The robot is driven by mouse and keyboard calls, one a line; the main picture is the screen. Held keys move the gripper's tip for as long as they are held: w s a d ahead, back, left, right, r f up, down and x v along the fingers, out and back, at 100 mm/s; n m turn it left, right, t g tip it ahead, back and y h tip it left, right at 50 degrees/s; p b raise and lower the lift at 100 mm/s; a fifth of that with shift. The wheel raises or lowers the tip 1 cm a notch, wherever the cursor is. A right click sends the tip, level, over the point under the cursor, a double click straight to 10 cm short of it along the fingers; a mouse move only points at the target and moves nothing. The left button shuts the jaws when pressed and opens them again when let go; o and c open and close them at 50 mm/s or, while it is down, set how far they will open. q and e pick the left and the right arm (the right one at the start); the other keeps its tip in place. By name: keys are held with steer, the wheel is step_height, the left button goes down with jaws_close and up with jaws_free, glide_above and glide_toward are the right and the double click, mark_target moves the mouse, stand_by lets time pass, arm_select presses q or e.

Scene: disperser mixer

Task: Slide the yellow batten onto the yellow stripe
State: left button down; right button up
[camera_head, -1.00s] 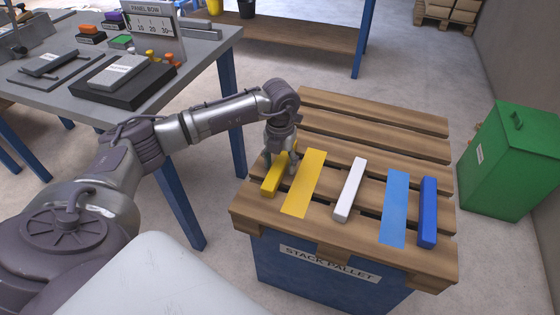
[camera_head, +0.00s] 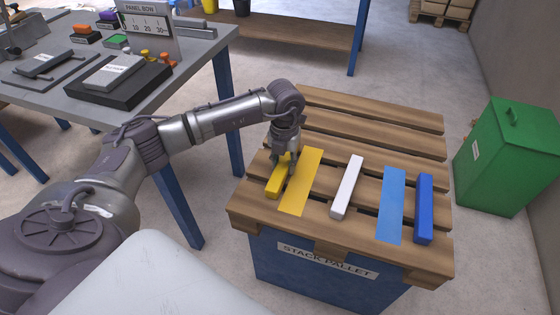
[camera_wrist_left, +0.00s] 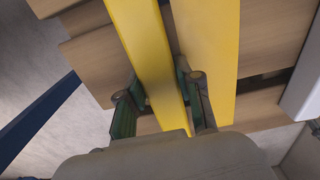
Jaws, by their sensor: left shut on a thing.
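The yellow batten (camera_head: 275,188) lies on the pallet just left of the flat yellow stripe (camera_head: 301,182), close beside it and slightly angled to it. My left gripper (camera_head: 284,172) is shut on the batten from above. In the left wrist view the batten (camera_wrist_left: 147,45) runs between the two fingers (camera_wrist_left: 160,103), and the yellow stripe (camera_wrist_left: 208,40) lies to its right. The gap between them narrows toward the near end. My right gripper is not in view.
The wooden pallet (camera_head: 400,122) sits on a blue base labelled STACK PALLET. A white batten (camera_head: 347,187), a blue stripe (camera_head: 391,206) and a blue batten (camera_head: 424,208) lie to the right. A green bin (camera_head: 508,160) stands right of the pallet; a workbench (camera_head: 205,52) stands at left.

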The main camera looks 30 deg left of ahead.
mark_target(303, 177)
arm_select(q)
steer(key=shift+w+d, duration=0.15)
steer(key=shift+d, duration=0.75)
steer(key=shift+w+d, duration=0.1)
steer(key=shift+d, duration=0.75)
steer(key=shift+w+d+p, duration=0.2)
steer(key=shift+d+p, duration=0.1)
steer(key=shift+d, duration=0.75)
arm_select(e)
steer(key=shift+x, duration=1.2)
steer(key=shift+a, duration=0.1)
